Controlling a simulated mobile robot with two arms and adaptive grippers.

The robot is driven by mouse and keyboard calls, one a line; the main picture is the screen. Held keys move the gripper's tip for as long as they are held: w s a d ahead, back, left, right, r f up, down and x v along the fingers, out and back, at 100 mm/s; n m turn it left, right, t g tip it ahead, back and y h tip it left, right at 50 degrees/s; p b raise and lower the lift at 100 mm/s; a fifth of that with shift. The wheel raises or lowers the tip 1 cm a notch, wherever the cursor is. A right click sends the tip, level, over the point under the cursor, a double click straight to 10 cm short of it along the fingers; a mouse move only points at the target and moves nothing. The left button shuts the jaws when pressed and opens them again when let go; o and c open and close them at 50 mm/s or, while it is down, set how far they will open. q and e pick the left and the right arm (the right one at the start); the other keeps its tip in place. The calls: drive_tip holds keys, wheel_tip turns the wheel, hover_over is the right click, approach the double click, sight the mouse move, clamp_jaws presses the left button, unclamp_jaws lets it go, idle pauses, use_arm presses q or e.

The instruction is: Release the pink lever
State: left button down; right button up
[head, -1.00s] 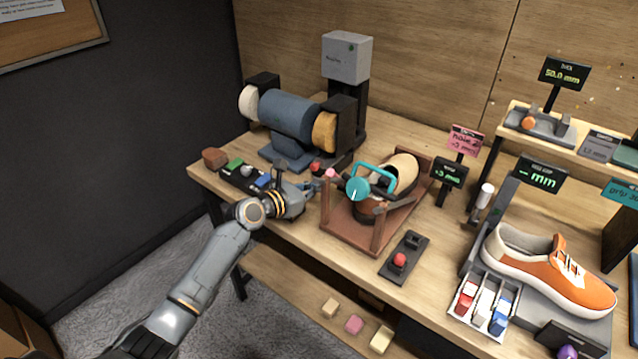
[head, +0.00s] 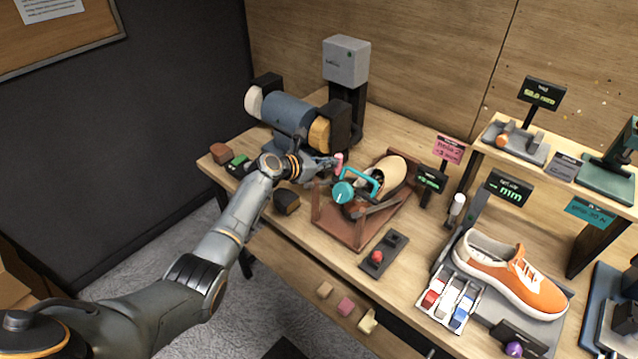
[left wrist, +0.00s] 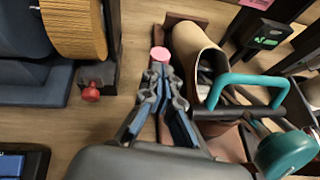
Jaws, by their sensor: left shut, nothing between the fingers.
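The pink lever (head: 338,159) has a pink knob and stands at the left end of the brown wooden fixture (head: 330,232). In the left wrist view its round pink knob (left wrist: 160,53) shows just beyond my fingertips. My left gripper (head: 331,167) is shut and empty, with its tips right at the lever; I cannot tell whether they touch it. The left gripper also fills the middle of the left wrist view (left wrist: 160,72). A beige shoe form (head: 384,177) lies in the fixture beside a teal handle (head: 361,181) and a teal round knob (head: 343,192). My right gripper is not in view.
A grinder (head: 289,113) with a grey post box stands behind my left gripper. A dark block (head: 287,201) lies under the left arm. A switch box with a red button (head: 377,257) lies before the fixture. An orange sneaker (head: 512,279) sits at the right.

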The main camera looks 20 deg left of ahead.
use_arm(q)
drive_tip(key=w, duration=0.2)
drive_tip(key=w+b, duration=0.1)
drive_tip(key=shift+w+d+r, duration=0.15)
drive_tip(key=shift+d, duration=0.1)
drive_tip(key=shift+w+d, duration=0.15)
drive_tip(key=shift+w, duration=0.15)
drive_tip(key=shift+r, duration=0.15)
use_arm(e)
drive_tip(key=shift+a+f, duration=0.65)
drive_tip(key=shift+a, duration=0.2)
use_arm(q)
drive_tip(key=shift+w+r, duration=0.1)
